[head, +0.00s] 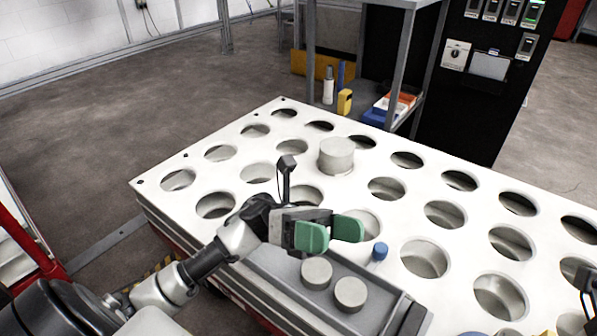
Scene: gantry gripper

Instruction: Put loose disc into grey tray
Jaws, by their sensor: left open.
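The grey tray (386,288) lies along the front edge of the perforated white table. Two grey discs show in it, a left disc (317,272) and a right disc (350,293). A wider pale cylinder-like disc (337,155) stands on the table top behind my left gripper, among the holes. My right gripper's fingers are not visible.
The white table (405,180) has several round holes. A blue-topped knob (379,251) stands beside the tray, right of my left gripper. A metal shelf (402,60) with bottles and coloured bins stands behind the table. A dark cabinet (470,110) is at the back right.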

